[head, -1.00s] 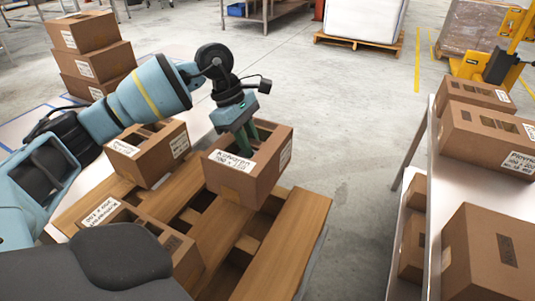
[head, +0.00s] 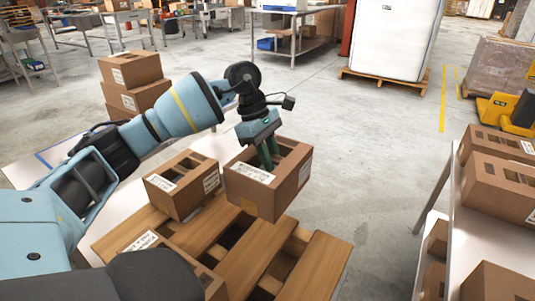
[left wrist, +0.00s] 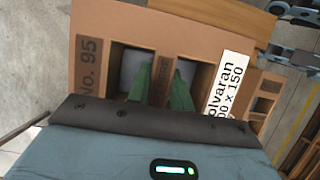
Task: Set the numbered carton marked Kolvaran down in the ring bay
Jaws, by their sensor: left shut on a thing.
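In the left wrist view the fingers (left wrist: 158,92) pinch the strip between two openings, and the carton (left wrist: 108,22) shows "No. 95" and a partly covered label ending "olvaran". The carton looks roughly level. I cannot pick out the ring bay in these frames. My right gripper is out of view.
Another carton (head: 183,190) stands on the pallet close to the left of the held one. A carton (head: 200,268) at the front is partly hidden by my arm. Stacked cartons (head: 130,70) stand behind. A white table (head: 448,225) with cartons is at right. Open floor (head: 365,150) lies between.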

